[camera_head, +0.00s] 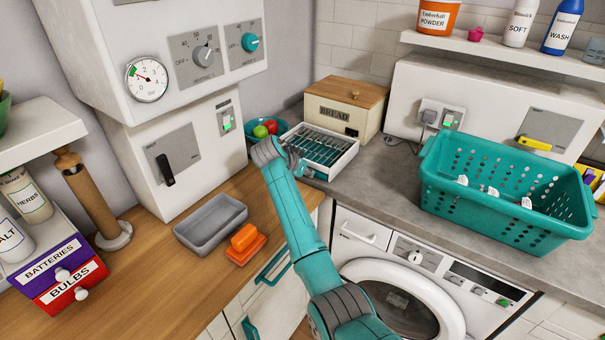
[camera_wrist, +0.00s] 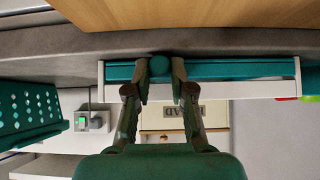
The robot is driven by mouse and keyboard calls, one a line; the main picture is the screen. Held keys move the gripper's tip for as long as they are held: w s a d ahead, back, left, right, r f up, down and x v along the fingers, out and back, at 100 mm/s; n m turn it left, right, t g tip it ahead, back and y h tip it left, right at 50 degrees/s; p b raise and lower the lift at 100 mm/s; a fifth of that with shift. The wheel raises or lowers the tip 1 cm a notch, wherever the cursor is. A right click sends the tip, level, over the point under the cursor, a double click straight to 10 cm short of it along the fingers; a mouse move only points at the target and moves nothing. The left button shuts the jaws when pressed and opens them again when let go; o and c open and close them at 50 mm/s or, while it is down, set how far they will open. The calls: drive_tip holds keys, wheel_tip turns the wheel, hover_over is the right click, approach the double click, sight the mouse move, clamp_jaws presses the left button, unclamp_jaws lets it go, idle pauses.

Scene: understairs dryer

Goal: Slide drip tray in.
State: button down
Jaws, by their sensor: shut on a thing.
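The drip tray shows in the wrist view as a long teal front (camera_wrist: 235,70) with a round teal knob (camera_wrist: 159,67). It sits inside a white drying rack frame (camera_wrist: 245,89), which runs along it. My gripper (camera_wrist: 160,78) is shut on the knob, one finger on each side. In the head view the white rack (camera_head: 342,166) with its wire top stands on the counter before the bread box, teal showing through the wires. My gripper (camera_head: 297,163) is at the rack's near left side there, and my arm hides the tray front. How far the tray sticks out is unclear.
The bread box (camera_head: 347,105) stands right behind the rack. A teal bowl with fruit (camera_head: 265,130) is close on its left. A teal basket (camera_head: 500,190) stands to the right on the grey counter. A grey tub (camera_head: 211,223) and orange sponges (camera_head: 245,243) lie on the wooden counter.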

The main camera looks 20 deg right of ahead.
drive_tip(key=c, duration=1)
unclamp_jaws()
drive_tip(key=shift+w+d, duration=0.15)
drive_tip(key=shift+d, duration=0.05)
drive_tip(key=shift+a, duration=0.1)
drive_tip(key=v, duration=1.2)
drive_tip(key=shift+f, duration=0.1)
